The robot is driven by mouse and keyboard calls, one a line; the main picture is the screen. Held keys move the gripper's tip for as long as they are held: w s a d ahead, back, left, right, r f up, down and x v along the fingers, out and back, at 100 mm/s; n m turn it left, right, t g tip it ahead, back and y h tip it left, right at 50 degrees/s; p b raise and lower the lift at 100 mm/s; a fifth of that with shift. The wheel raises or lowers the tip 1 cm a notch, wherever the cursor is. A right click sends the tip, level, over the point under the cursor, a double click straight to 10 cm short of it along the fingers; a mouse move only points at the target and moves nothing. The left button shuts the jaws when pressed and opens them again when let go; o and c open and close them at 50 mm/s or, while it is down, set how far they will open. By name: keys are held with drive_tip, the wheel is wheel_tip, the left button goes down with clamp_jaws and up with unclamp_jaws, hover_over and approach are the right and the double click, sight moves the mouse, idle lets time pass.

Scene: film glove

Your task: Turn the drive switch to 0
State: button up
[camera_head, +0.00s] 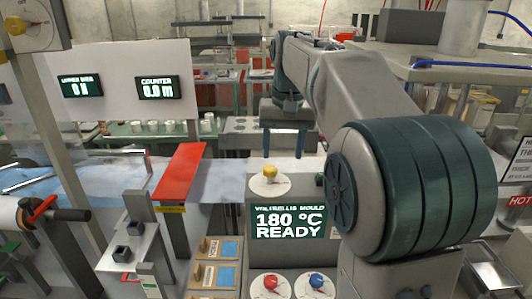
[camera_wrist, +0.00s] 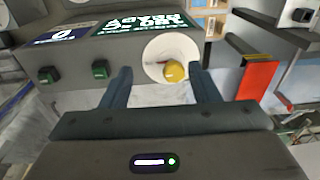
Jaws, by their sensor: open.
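A yellow knob (camera_head: 270,171) sits on a round white dial (camera_head: 257,188) on top of the grey mould console, behind its display. No legible label shows which knob is the drive switch. In the wrist view the yellow knob (camera_wrist: 174,71) on its white dial (camera_wrist: 155,50) appears between and beyond my fingertips, nearer the right finger. My gripper (camera_head: 285,153) is open, pointing down beyond the console, with nothing between its fingers. It also shows in the wrist view (camera_wrist: 160,76). I cannot tell its exact distance from the knob.
The console display (camera_head: 290,222) reads "180 °C READY". A red knob (camera_head: 270,282) and a blue knob (camera_head: 316,280) sit below it. Another yellow knob (camera_head: 15,25) is at upper left. A red plate (camera_head: 180,171) stands left of the console. Two green buttons (camera_wrist: 100,69) show in the wrist view.

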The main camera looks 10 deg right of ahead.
drive_tip(key=p, duration=0.2)
approach(270, 168)
drive_tip(key=shift+g, duration=0.3)
drive_tip(key=f, duration=0.8)
drive_tip(key=shift+w+a+f, duration=0.15)
drive_tip(key=shift+w+f, duration=0.15)
drive_tip(key=shift+f, duration=0.05)
drive_tip(key=c, duration=1)
